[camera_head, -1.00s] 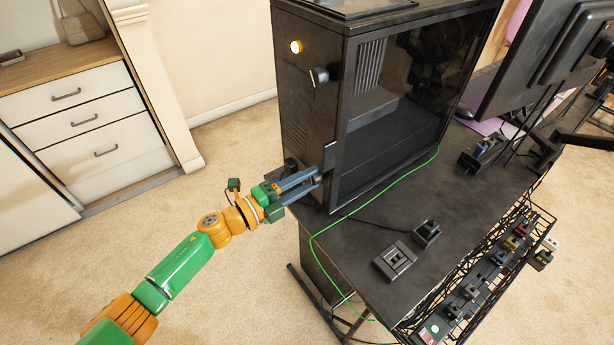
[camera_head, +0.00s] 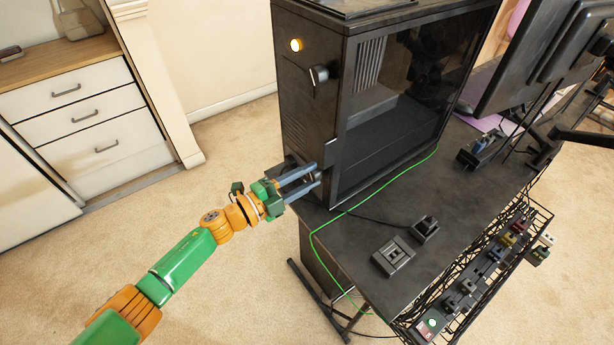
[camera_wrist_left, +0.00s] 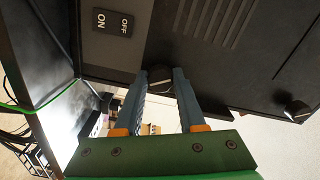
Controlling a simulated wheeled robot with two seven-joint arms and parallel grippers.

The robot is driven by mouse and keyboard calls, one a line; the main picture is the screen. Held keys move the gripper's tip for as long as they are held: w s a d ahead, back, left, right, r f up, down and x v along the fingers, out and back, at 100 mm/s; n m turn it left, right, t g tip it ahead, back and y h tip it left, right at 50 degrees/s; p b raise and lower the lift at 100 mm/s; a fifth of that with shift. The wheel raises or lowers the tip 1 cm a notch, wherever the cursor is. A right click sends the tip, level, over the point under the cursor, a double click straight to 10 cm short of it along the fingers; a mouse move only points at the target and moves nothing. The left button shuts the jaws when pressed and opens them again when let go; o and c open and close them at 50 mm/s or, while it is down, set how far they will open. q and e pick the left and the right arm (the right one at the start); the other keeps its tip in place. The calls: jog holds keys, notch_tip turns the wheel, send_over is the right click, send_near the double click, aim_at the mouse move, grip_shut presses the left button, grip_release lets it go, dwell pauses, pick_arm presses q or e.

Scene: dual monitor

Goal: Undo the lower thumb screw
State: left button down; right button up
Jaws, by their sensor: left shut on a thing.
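My left gripper (camera_head: 315,173) reaches the lower part of the black PC case (camera_head: 305,115). In the left wrist view its two blue-grey fingers (camera_wrist_left: 162,80) are on either side of the dark round lower thumb screw (camera_wrist_left: 160,75), shut on it. The fingers hide most of this screw in the head view. The upper thumb screw (camera_head: 319,75) sticks out of the case higher up, with a pale rim; a similar knob (camera_wrist_left: 296,110) shows at the right of the wrist view. My right gripper is not in view.
The case stands on a dark desk (camera_head: 350,235). A green cable (camera_head: 385,180) runs along its foot. Small black blocks (camera_head: 394,256) lie in front, and a wire rack (camera_head: 475,290) hangs at the desk edge. An ON/OFF switch (camera_wrist_left: 113,22) is near the fingers. Carpet is clear at left.

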pick_arm(q)
jog(key=shift+f, duration=0.15)
jog(key=c, duration=0.5)
grip_release()
jog(key=shift+s+a, duration=0.1)
jog(key=shift+a, duration=0.05)
jog(key=v, duration=0.7)
